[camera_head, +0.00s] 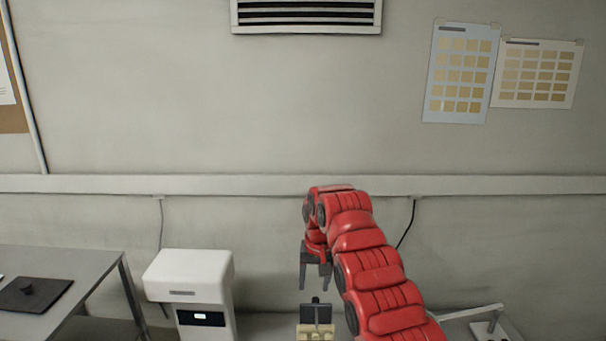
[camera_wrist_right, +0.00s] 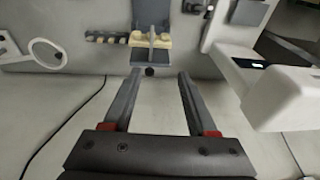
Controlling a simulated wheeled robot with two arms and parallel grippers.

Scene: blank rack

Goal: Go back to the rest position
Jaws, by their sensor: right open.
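My right gripper (camera_head: 315,283) hangs from the red arm in the middle of the head view, its fingers pointing down. In the right wrist view the gripper (camera_wrist_right: 158,78) shows two dark, parallel fingers set apart with nothing between them. A beige holder with a dark upright piece (camera_head: 316,316) stands just below the gripper at the bottom of the head view. The same beige holder (camera_wrist_right: 150,42) shows beyond the fingertips in the right wrist view, apart from them. My left gripper is not in view.
A white machine (camera_head: 190,280) with a small lit display stands left of the arm. A grey table (camera_head: 75,268) with a dark plate (camera_head: 35,294) is at the far left. A pale lever device (camera_head: 482,314) is at lower right. The wall (camera_head: 200,120) is behind, with open space before it.

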